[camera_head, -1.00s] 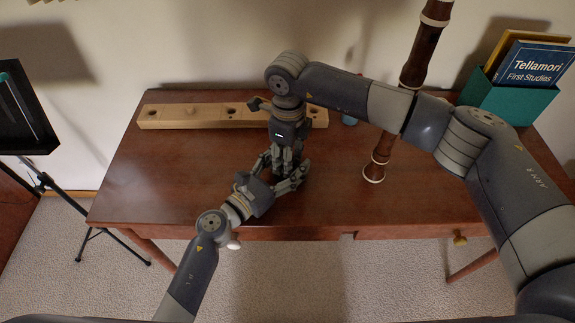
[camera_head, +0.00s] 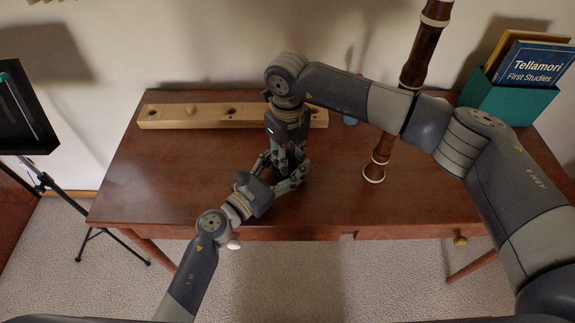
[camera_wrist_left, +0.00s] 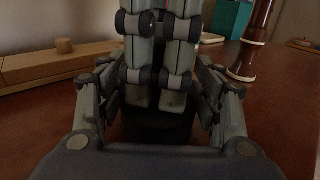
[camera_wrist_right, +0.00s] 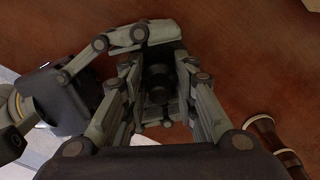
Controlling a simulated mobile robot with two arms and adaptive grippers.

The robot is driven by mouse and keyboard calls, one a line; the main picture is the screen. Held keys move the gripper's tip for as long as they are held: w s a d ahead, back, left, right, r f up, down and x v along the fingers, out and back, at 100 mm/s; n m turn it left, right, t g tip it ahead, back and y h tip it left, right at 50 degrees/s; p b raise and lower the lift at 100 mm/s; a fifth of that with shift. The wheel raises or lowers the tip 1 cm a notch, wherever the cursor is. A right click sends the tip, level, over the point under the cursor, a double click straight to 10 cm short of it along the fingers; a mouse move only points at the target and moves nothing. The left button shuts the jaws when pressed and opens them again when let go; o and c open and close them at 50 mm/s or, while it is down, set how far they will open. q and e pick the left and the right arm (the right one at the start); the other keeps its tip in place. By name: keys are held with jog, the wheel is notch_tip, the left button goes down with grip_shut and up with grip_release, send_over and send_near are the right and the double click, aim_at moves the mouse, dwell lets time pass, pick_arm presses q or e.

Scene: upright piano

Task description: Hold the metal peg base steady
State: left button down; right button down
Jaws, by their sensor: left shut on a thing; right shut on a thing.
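The metal peg base (camera_wrist_left: 155,125) shows only as a dark block between my left gripper's fingers, low over the table. My left gripper (camera_wrist_left: 158,108) is shut on it from the front left; it also shows in the head view (camera_head: 274,180). My right gripper (camera_head: 288,168) points straight down just above and is shut on a dark round part (camera_wrist_right: 157,88), seen in the right wrist view. I cannot tell whether this part is separate from the base. The fingers of both grippers crowd together and hide most of what they hold.
A long wooden block with round holes and a peg (camera_head: 165,116) lies at the table's back left. A dark woodwind (camera_head: 408,80) stands right of my grippers. A teal box with books (camera_head: 508,100) is at the back right. The table's front left (camera_head: 150,195) is clear.

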jog(key=shift+m, duration=0.4)
jog(key=c, duration=1.3)
grip_release()
jog(key=shift+r, duration=2.25)
